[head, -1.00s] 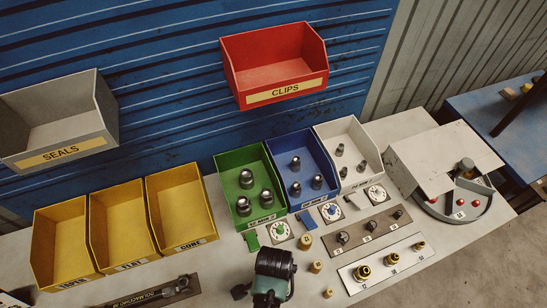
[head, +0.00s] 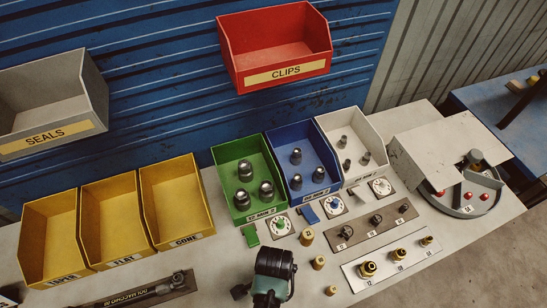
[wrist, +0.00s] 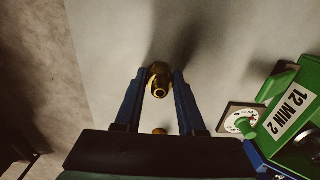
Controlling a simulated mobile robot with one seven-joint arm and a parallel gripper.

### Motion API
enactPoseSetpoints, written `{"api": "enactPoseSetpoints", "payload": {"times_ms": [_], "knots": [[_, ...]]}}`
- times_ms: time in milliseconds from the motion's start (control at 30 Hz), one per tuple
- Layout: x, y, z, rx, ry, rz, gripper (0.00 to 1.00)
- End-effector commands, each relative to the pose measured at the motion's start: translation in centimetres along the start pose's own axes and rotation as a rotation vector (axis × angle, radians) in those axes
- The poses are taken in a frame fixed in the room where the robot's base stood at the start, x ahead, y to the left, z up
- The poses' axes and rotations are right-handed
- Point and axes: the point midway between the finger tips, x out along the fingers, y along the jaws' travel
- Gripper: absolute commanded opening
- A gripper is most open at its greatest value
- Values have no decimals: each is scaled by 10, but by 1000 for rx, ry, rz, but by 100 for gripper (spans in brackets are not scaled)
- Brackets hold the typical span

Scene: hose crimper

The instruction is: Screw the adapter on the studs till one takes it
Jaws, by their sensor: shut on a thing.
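My gripper (wrist: 161,78) is shut on a brass adapter (wrist: 160,85), held between the tips of its two blue fingers in the wrist view. The adapter's round open end faces the camera. In the head view only my dark wrist shows at the bottom middle; it hides the fingers and the adapter. A pale plate (head: 384,272) on the bench carries three brass threaded studs, large (head: 368,268), medium (head: 399,254) and small (head: 426,241). They stand apart, to the right of my wrist.
A brown plate (head: 358,243) with three dark fittings lies behind the pale one. Loose brass pieces (head: 306,237) stand left of the plates. Green (head: 240,151), blue (head: 290,136) and white (head: 340,121) bins of steel fittings stand behind, with dials before them. A round tray (head: 470,211) is right.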

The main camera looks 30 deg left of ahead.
Motion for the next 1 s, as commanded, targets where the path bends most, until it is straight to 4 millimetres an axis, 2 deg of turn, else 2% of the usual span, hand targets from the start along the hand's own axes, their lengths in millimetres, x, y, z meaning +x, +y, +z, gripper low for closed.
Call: {"api": "enactPoseSetpoints", "payload": {"times_ms": [33,100,367,1000], "knots": [[0,0,0,0,0,0,10],[0,0,0,0,0,0,0],[-4,0,0,0,0,0,0],[-65,0,0,0,1,0,0]]}}
